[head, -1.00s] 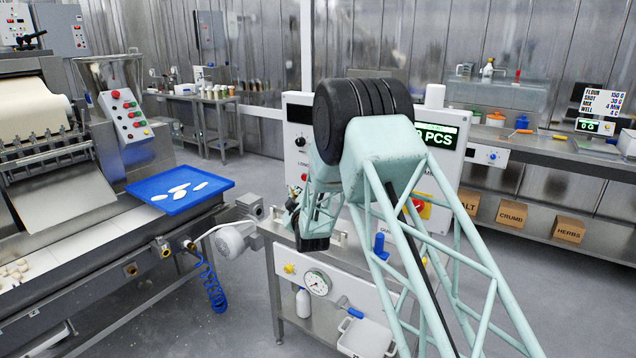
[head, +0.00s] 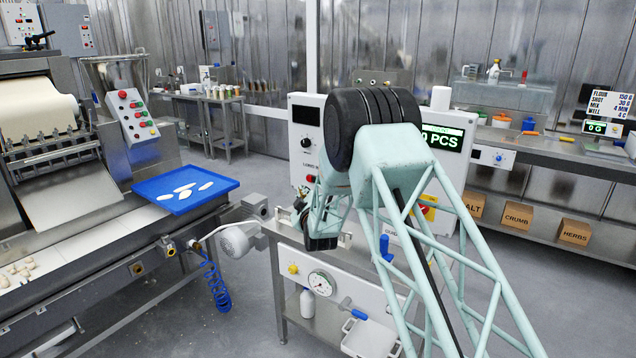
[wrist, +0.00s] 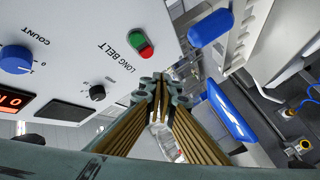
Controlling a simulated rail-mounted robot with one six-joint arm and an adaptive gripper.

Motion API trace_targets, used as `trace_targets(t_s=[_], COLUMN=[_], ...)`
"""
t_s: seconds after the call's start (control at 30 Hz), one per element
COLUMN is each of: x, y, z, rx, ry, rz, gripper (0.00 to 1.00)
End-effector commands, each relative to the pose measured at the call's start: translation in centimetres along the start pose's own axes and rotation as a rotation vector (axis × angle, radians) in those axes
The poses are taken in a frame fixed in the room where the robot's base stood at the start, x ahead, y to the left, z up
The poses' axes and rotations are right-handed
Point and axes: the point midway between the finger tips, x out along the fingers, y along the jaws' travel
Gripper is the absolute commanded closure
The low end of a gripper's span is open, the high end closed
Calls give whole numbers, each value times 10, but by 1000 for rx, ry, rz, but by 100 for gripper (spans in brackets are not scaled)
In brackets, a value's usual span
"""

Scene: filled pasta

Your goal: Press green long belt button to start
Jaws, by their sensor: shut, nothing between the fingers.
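The green long belt button (wrist: 136,38) is on a white control panel (wrist: 75,60) in the wrist view, beside a red button (wrist: 147,51). The label LONG BELT reads upside down next to them. My gripper (wrist: 160,82) is shut and empty, its fingertips below and slightly right of the buttons in the picture and apart from them. In the head view, the white panel (head: 306,118) stands behind my arm, which hides much of its face. The green button cannot be made out there, and my fingers are mostly hidden.
The wrist view also shows a blue COUNT knob (wrist: 15,60), a small black knob (wrist: 97,93) and a red digit display (wrist: 12,100). In the head view, a blue tray (head: 185,190) with pale pieces lies left of my arm. The floor (head: 560,290) on the right is clear.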

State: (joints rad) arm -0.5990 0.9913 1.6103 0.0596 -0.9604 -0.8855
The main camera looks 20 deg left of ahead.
Motion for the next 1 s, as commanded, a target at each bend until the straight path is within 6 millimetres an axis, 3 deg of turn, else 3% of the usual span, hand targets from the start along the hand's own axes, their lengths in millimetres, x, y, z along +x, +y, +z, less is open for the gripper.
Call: trace_targets(t_s=[0.6, 1.0], x=[38, 48], y=[26, 35], z=[29, 36], rx=[0, 1], ry=[0, -1], rz=[1, 0], gripper=[100, 100])
